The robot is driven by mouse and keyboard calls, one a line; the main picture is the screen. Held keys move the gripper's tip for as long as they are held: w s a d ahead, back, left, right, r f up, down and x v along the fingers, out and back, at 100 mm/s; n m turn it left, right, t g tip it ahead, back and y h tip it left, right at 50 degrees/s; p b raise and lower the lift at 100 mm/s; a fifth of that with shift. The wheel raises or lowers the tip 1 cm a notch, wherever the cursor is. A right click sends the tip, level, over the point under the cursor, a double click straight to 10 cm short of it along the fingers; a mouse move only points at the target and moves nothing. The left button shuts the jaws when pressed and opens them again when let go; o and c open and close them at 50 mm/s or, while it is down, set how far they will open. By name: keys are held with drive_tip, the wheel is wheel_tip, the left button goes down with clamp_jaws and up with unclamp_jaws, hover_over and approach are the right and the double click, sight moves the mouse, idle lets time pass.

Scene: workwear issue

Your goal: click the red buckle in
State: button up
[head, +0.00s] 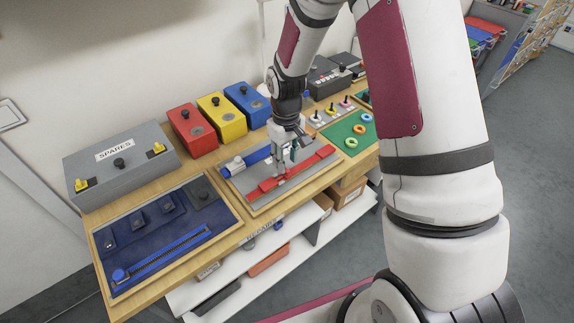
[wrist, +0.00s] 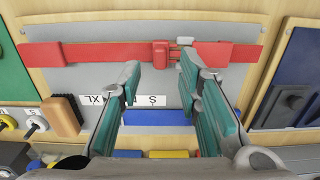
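A red strap (wrist: 95,54) runs across a grey panel (wrist: 80,78) at the top of the wrist view. The red strap also shows in the head view (head: 310,164). My gripper (wrist: 160,76) is open and empty, its teal-padded fingers pointing toward the buckle. In the head view my gripper (head: 284,162) is over the panel and hides part of it.
A blue strap piece (wrist: 155,117) and white size labels (wrist: 150,101) lie beside the red strap. A dark blue panel (head: 165,250) is on the left, a green board with rings (head: 345,128) on the right. Several coloured boxes (head: 221,115) and a grey SPARES box (head: 120,165) stand behind.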

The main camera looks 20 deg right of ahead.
sight(286, 173)
drive_tip(key=shift+f, duration=1.7)
clamp_jaws()
